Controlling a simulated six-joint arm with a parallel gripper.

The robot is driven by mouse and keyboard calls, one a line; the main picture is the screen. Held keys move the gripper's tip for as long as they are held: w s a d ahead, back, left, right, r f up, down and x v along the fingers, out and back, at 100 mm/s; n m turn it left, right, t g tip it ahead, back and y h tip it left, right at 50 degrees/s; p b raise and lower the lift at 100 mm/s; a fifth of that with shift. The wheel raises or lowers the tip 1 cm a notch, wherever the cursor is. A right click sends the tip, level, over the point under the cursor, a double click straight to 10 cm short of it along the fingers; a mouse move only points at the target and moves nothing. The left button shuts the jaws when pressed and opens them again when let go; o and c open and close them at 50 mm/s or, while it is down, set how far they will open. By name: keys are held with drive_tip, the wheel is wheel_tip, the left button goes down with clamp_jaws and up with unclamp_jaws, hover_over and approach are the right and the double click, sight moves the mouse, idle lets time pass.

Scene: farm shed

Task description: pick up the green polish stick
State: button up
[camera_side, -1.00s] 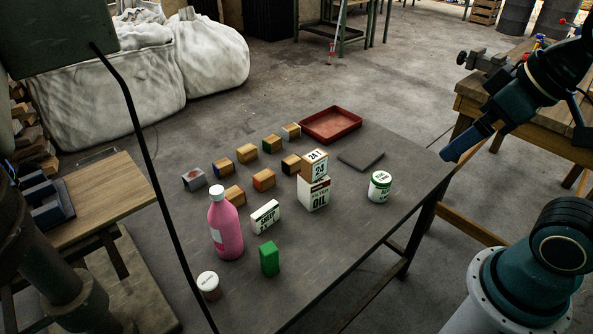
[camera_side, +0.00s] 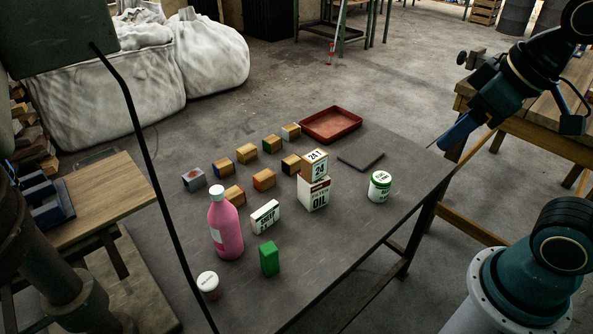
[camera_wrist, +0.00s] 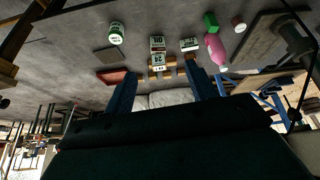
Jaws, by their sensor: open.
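The green polish stick (camera_side: 269,258) is a small upright green block near the front of the dark table, right of the pink bottle (camera_side: 224,225). It also shows in the wrist view (camera_wrist: 210,21) at the top, beside the bottle. My gripper (camera_side: 443,143) is at the table's right edge, above it and well away from the stick. In the wrist view its two blue fingers (camera_wrist: 163,82) stand apart with nothing held between them.
A filter oil box (camera_side: 314,194) with a smaller box on top, a sheep-labelled box (camera_side: 265,217) and a green-lidded tin (camera_side: 380,187) stand on the table (camera_side: 340,240). Several small blocks, a red tray (camera_side: 331,124) and a dark slab (camera_side: 360,159) lie farther back. A white-lidded jar (camera_side: 208,285) is front left.

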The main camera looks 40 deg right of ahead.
drive_tip(key=w+a+f+n+g, duration=0.15)
drive_tip(key=w+a+n, duration=0.25)
drive_tip(key=w, duration=0.5)
drive_tip(key=n+g, duration=0.4)
drive_tip(key=n, duration=0.7)
hover_over(269, 248)
wheel_tip(269, 248, down, 22)
drive_tip(key=shift+a+f, duration=0.1)
drive_tip(key=shift+f, duration=4.35)
drive_tip(key=shift+f, duration=0.1)
drive_tip(key=shift+w+f, duration=0.1)
drive_tip(key=shift+f, duration=2.4)
drive_tip(key=shift+c, duration=0.5)
